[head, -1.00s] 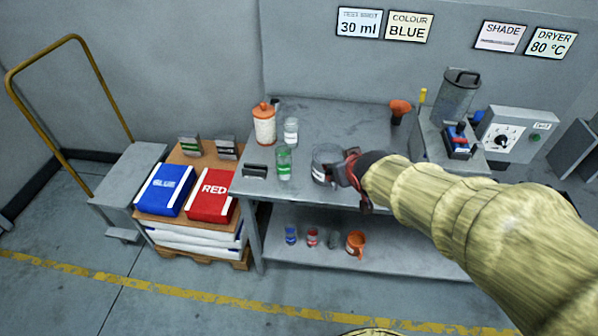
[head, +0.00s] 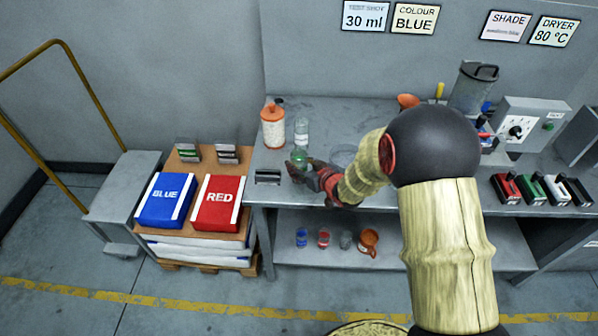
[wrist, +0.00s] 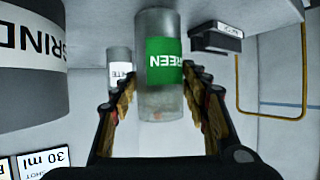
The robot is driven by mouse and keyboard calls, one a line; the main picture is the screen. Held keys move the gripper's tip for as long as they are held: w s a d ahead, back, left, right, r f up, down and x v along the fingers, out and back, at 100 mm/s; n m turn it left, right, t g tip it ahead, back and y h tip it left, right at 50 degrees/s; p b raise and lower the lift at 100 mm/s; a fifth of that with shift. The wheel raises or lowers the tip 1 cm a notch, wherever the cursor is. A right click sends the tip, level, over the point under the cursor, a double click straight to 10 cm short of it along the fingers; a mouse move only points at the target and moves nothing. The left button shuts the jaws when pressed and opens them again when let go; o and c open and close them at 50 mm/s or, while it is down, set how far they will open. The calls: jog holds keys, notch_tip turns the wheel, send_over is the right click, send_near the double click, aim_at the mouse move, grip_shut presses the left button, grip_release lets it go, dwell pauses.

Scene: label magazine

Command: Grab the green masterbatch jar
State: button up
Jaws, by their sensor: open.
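The green masterbatch jar (head: 299,155) is a clear jar with a green label, standing on the bench near its front left part. In the wrist view, which looks upside down, its label reads GREEN (wrist: 163,60). My gripper (head: 296,169) is at the jar, with its lower part hidden behind the fingers in the head view. In the wrist view my gripper (wrist: 157,98) is open, with one finger on each side of the jar. I cannot tell whether either finger touches it.
A white-labelled jar (head: 301,131) and an orange-lidded container (head: 272,131) stand behind. A black block (head: 267,177) lies left of the jar. A large GRIND container (wrist: 30,65) is close beside my gripper in the wrist view. Small jars (head: 323,238) stand on the lower shelf.

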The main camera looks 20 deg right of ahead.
jog(key=shift+f+b+x, duration=0.2)
jog(key=shift+b+x, duration=0.45)
jog(key=shift+x, duration=0.85)
jog(key=shift+f+b+x, duration=0.15)
jog(key=shift+b+x, duration=0.5)
jog(key=shift+x, duration=0.85)
jog(key=shift+s, duration=0.15)
jog(key=shift+c, duration=0.7)
jog(key=c, duration=0.9)
jog(key=shift+d+r, duration=0.1)
jog(key=shift+c, duration=0.5)
